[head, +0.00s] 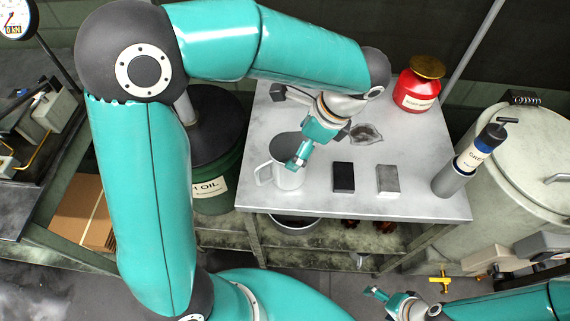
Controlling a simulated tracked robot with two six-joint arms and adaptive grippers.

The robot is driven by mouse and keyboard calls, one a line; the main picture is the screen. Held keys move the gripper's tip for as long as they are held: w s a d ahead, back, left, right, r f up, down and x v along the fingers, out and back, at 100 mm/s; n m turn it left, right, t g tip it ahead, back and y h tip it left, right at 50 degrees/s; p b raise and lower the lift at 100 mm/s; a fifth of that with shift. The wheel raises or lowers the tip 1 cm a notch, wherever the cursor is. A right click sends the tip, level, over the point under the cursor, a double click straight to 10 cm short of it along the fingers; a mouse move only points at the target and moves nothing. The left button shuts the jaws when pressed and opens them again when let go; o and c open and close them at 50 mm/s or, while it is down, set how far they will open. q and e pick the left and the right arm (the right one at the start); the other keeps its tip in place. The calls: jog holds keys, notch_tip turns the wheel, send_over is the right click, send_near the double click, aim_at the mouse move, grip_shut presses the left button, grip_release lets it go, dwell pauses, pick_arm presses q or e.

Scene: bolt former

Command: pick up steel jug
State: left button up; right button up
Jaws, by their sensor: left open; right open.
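The steel jug (286,178) stands upright on the metal table (425,208), near its front left. Its handle points left and its dark open top faces up. My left gripper (303,155) comes down from the upper right and overlaps the jug's right rim in the picture. It is open; one finger hides part of the rim, and I cannot tell whether it touches the jug. My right gripper (378,295) is open and empty, low at the bottom right, in front of the table and away from the jug.
A black block (344,177) and a grey block (388,179) lie right of the jug. A small dish (366,134) and a red canister (415,91) are behind. A green oil drum (218,190) stands left of the table.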

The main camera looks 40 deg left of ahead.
pick_arm(q)
send_over(287, 157)
jog(key=s+d, duration=0.2)
jog(key=s, duration=0.1)
jog(key=shift+d+f, duration=0.15)
jog(key=shift+f, duration=3)
jog(key=shift+s, duration=0.1)
jog(key=c, duration=1.1)
